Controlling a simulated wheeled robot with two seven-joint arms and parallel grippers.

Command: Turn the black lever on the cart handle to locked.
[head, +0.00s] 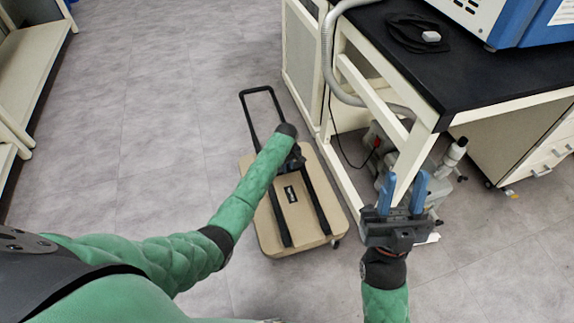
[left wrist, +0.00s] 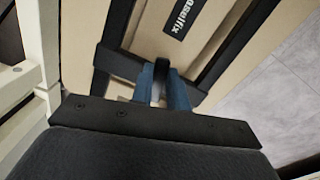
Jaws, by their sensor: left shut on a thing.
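The cart (head: 268,220) has a beige platform with black rails and a black label, and stands on the floor. Its black handle (head: 262,89) loops up at the far end. My left gripper (head: 296,160) is over the cart's far right part, mostly hidden by my forearm in the head view. In the left wrist view, the blue fingers of my left gripper (left wrist: 161,88) are shut on the black lever (left wrist: 160,68), which sits by a black crossbar (left wrist: 118,66). The lever is hidden in the head view. My right gripper (head: 402,195) is open and empty, right of the cart.
A black-topped bench (head: 470,85) with a white frame stands close on the cart's right, with blue-and-white equipment (head: 500,15) on it. A pump-like machine (head: 415,165) and hoses are under it. White shelving (head: 30,60) is at the far left. The floor left of the cart is clear.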

